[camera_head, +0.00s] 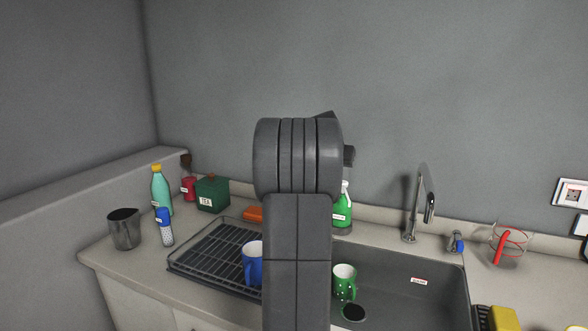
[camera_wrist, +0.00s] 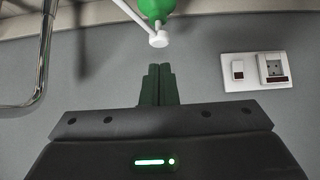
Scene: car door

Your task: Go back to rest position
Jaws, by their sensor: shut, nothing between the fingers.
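My gripper (camera_wrist: 159,72) shows in the wrist view, with its two dark fingers together and nothing between them. The fingers point toward the top of that picture, just below a white nozzle and the green bottle (camera_wrist: 155,8). I cannot tell whether the fingers touch the nozzle. In the head view my raised arm stands in the middle and hides the gripper. The green bottle (camera_head: 342,212) is partly hidden behind my arm there.
The sink (camera_head: 400,285) holds a green cup (camera_head: 344,283). A blue mug (camera_head: 252,264) stands on the dish rack (camera_head: 205,262), partly behind my arm. The faucet (camera_head: 424,205) rises behind the sink. A wall socket (camera_wrist: 272,69) shows in the wrist view.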

